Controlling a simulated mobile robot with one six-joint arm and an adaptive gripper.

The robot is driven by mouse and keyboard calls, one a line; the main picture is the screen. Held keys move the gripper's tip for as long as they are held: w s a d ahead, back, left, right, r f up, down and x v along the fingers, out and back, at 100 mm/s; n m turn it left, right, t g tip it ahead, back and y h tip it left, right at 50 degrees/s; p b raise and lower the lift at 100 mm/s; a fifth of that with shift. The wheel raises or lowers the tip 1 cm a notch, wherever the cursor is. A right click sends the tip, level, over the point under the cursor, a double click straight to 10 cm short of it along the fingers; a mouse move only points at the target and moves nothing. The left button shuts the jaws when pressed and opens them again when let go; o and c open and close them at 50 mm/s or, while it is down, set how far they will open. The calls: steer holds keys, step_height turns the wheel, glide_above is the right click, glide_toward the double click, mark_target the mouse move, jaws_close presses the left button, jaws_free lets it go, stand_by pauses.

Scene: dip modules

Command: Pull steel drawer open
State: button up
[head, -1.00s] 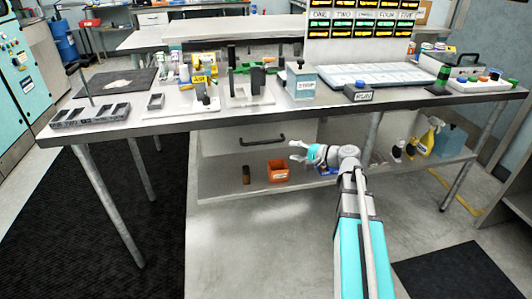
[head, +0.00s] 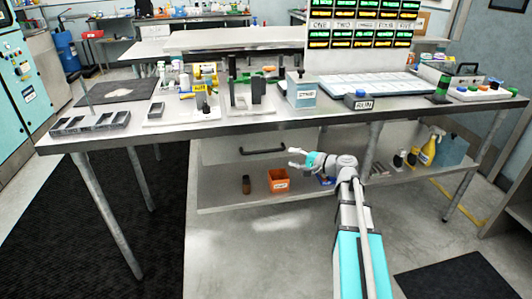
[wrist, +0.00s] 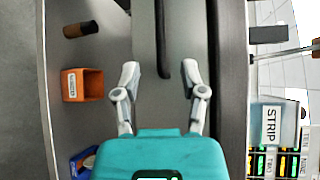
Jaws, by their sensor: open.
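The steel drawer (head: 222,150) is a pale grey front under the workbench, with a dark bar handle (head: 262,151) across it. I see no clear gap around the drawer in the head view. My gripper (head: 293,158) is by the right end of the handle there, open and empty. In the wrist view, the handle (wrist: 162,35) runs down from the top edge, and its near end lies between the open fingers of my gripper (wrist: 160,70), with room on both sides. Whether the handle is at fingertip depth I cannot tell.
Spray bottles (head: 430,148) stand on the shelf at right. The workbench top (head: 225,118) overhangs the drawer and holds several fixtures.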

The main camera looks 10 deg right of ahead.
mark_target(268, 152)
steer(key=b+x, duration=0.1)
steer(key=x, duration=1)
steer(key=shift+w+a+f+b, duration=0.1)
steer(key=shift+w+a+b, duration=0.15)
steer(key=shift+a+b, duration=0.05)
jaws_close()
